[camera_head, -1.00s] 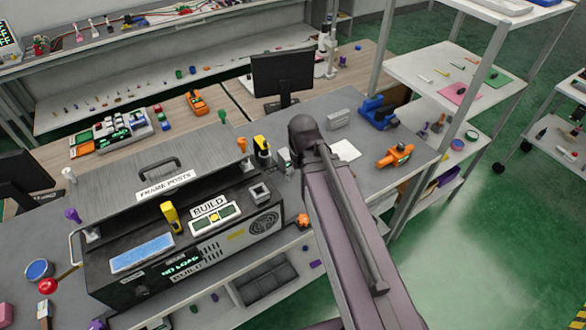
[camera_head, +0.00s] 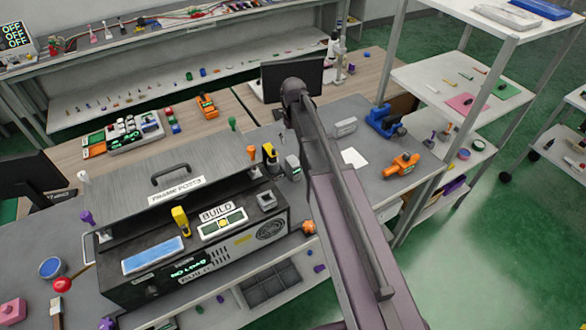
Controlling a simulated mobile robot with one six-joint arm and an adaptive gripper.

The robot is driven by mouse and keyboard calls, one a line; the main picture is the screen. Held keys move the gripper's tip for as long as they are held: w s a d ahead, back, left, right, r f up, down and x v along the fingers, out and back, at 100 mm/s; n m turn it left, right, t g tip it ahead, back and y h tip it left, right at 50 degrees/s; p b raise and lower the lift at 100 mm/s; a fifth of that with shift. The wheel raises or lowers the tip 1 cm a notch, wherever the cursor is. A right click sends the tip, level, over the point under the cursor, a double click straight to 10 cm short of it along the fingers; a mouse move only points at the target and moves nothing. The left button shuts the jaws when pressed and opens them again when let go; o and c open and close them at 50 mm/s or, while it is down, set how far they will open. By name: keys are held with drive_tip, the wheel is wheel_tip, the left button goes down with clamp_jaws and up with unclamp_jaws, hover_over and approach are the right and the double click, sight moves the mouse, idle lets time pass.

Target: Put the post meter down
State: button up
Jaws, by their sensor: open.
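I cannot tell for sure which thing is the post meter. A small grey handheld device (camera_head: 292,168) stands upright on the bench just right of the machine marked FRAME POSTS and BUILD (camera_head: 190,255), beside my arm. A yellow and black tool (camera_head: 270,157) stands next to it, and another yellow tool (camera_head: 180,221) stands on the machine's front. My arm rises from the bottom right to a dark joint near the bench's back. My gripper is hidden behind the arm, so its fingers and anything near them do not show.
An orange tool (camera_head: 403,164), a blue tool (camera_head: 386,122), a white sheet (camera_head: 354,158) and a grey block (camera_head: 345,127) lie on the bench right of my arm. A monitor (camera_head: 290,78) stands behind. A shelf rack (camera_head: 450,85) borders the bench's right side.

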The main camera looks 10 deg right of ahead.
sight(293, 160)
wheel_tip(293, 160, down, 9)
drive_tip(key=b, duration=0.8)
drive_tip(key=shift+r+b, duration=0.2)
drive_tip(key=shift+b, duration=0.15)
idle(0.4)
drive_tip(key=shift+f+b, duration=2.6)
clamp_jaws()
